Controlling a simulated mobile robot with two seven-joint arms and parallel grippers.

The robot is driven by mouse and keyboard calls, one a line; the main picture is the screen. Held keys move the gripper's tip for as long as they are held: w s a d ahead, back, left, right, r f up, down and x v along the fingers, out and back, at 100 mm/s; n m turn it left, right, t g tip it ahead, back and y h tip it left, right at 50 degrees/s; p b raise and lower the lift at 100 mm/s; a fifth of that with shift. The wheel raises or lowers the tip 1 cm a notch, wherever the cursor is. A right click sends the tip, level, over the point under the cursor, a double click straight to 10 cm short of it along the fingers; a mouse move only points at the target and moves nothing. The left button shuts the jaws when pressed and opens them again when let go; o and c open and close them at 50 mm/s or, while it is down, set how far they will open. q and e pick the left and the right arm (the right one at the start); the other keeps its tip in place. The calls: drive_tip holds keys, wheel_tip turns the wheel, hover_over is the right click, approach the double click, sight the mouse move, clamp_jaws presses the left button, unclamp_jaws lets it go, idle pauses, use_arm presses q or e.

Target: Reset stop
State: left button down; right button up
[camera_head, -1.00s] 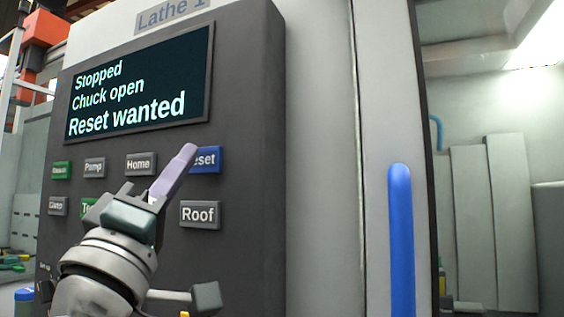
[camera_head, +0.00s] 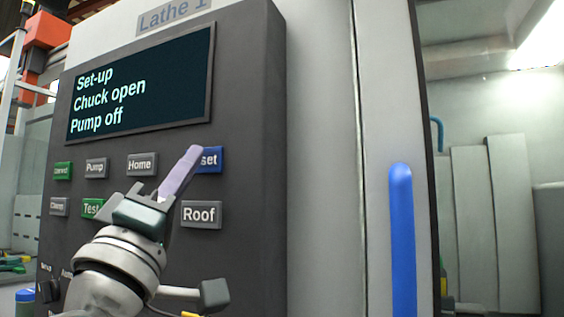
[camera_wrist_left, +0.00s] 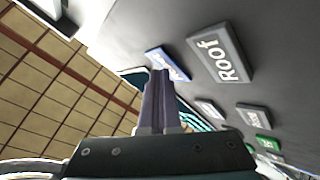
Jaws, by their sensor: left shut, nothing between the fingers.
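The blue Reset button (camera_head: 210,160) is on the dark control panel (camera_head: 245,120) of Lathe 1. Its left part is hidden behind my left gripper (camera_head: 192,152), so only "set" shows. My left gripper is shut and empty, its purple fingers pointing up at the button. In the left wrist view the fingertips (camera_wrist_left: 160,75) are close to a blue button (camera_wrist_left: 168,64); I cannot tell whether they touch it. The screen (camera_head: 140,85) reads "Set-up", "Chuck open", "Pump off". My right gripper does not show.
Grey Roof (camera_head: 201,214), Home (camera_head: 142,164) and Pump (camera_head: 96,168) buttons and a green Test button (camera_head: 91,208) surround the gripper. A blue vertical handle (camera_head: 401,240) is on the door at right. A small knob (camera_head: 48,290) sits at lower left.

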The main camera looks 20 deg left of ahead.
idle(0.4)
use_arm(q)
drive_tip(key=shift+s+p, duration=0.35)
drive_tip(key=shift+s, duration=0.4)
drive_tip(key=shift+s+a+p, duration=0.2)
drive_tip(key=shift+s+p, duration=0.55)
drive_tip(key=shift+s, duration=1.75)
